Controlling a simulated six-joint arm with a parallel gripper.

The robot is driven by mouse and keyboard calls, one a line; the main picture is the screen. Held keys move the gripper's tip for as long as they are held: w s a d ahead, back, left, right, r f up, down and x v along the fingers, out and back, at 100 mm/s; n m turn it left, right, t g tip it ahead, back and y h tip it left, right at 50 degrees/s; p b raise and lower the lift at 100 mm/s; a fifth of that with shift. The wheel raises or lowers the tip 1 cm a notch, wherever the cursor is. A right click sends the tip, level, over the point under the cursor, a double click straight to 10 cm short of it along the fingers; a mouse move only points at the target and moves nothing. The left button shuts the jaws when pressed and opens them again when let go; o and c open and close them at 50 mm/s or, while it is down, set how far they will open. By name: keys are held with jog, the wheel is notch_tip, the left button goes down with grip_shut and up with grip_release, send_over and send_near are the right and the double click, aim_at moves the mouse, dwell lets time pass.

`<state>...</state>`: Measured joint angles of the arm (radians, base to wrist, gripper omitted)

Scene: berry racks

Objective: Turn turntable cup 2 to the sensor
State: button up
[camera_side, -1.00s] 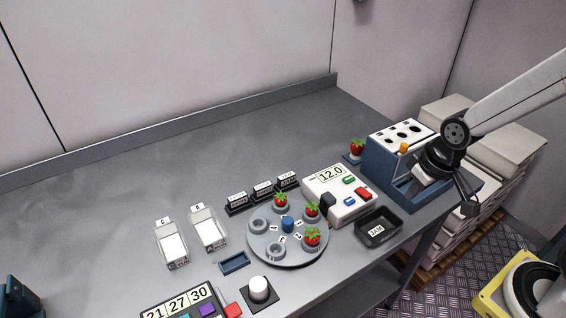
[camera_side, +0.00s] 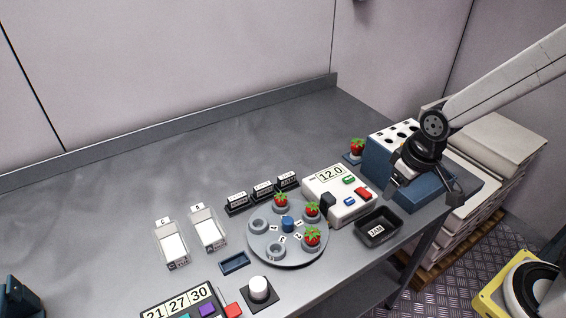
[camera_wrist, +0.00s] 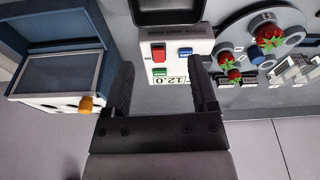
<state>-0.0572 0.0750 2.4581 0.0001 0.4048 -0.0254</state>
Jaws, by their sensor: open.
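The grey round turntable (camera_side: 262,254) stands near the table's front, with several cups around a blue centre knob (camera_side: 288,224). Three cups hold strawberries, one of them the front right strawberry (camera_side: 312,237); two cups at the left and front are empty. The cup number labels are too small to read surely. The white meter box (camera_side: 338,206) reading 12.0 stands right of the turntable. My gripper (camera_side: 425,197) is open and empty, above the blue rack at the right. In the wrist view my gripper (camera_wrist: 162,85) has its fingers apart, with the turntable (camera_wrist: 232,30) at upper right.
A blue rack with a white holed top (camera_side: 380,140) stands right of the meter. A black tray (camera_side: 378,240) lies at the front edge. One strawberry (camera_side: 357,146) stands behind the meter. The back of the table is clear.

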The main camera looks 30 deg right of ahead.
jog(key=w+a+n+g, duration=0.1)
jog(key=w+a+n, duration=0.3)
jog(key=w+a, duration=0.5)
jog(key=n+g, duration=0.1)
jog(key=n, duration=0.2)
send_over(287, 220)
notch_tip(287, 220, down, 3)
jog(key=shift+r, duration=0.1)
jog(key=shift+f, duration=3.9)
grip_shut()
